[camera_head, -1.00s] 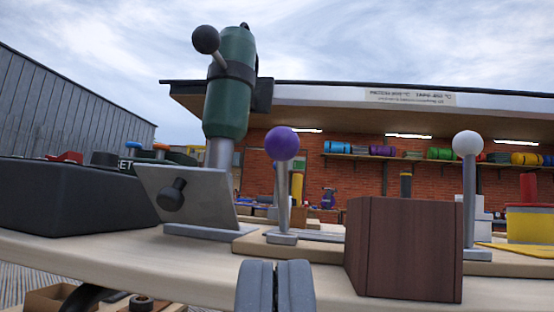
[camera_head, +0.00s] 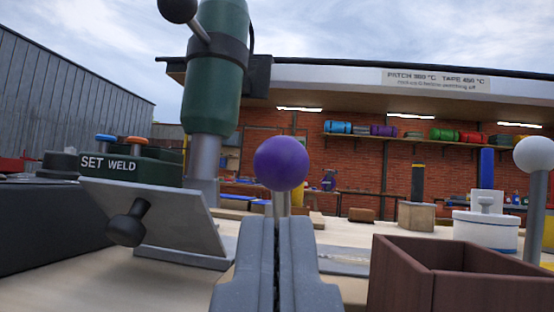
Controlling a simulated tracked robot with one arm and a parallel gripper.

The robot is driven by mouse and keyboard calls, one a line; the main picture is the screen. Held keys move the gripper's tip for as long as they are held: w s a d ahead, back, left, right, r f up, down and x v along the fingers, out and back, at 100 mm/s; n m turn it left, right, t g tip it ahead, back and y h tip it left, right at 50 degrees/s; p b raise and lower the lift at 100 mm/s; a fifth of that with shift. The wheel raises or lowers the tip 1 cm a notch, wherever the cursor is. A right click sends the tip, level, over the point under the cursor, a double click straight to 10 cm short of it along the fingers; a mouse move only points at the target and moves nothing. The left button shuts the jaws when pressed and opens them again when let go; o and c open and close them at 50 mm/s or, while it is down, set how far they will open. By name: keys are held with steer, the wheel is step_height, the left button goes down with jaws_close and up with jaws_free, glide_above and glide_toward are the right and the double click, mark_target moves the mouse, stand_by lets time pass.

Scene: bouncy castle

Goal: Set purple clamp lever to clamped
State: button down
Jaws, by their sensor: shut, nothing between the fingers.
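The purple clamp lever shows as a purple ball knob (camera_head: 281,163) on a thin metal rod that stands about upright. The lower rod and its base are hidden behind my gripper. My gripper (camera_head: 278,222) is shut and empty. It points forward at the lever, with its fingertips just below the knob in the picture. I cannot tell whether the fingertips touch the rod.
A tilted metal plate with a black knob (camera_head: 127,224) and a green cylinder machine (camera_head: 213,85) stand at left. A brown open box (camera_head: 455,275) is close at right. A white-knobbed lever (camera_head: 534,158) stands beyond it. A white pot (camera_head: 485,230) is behind.

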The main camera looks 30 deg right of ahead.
steer(key=shift+x, duration=1.35)
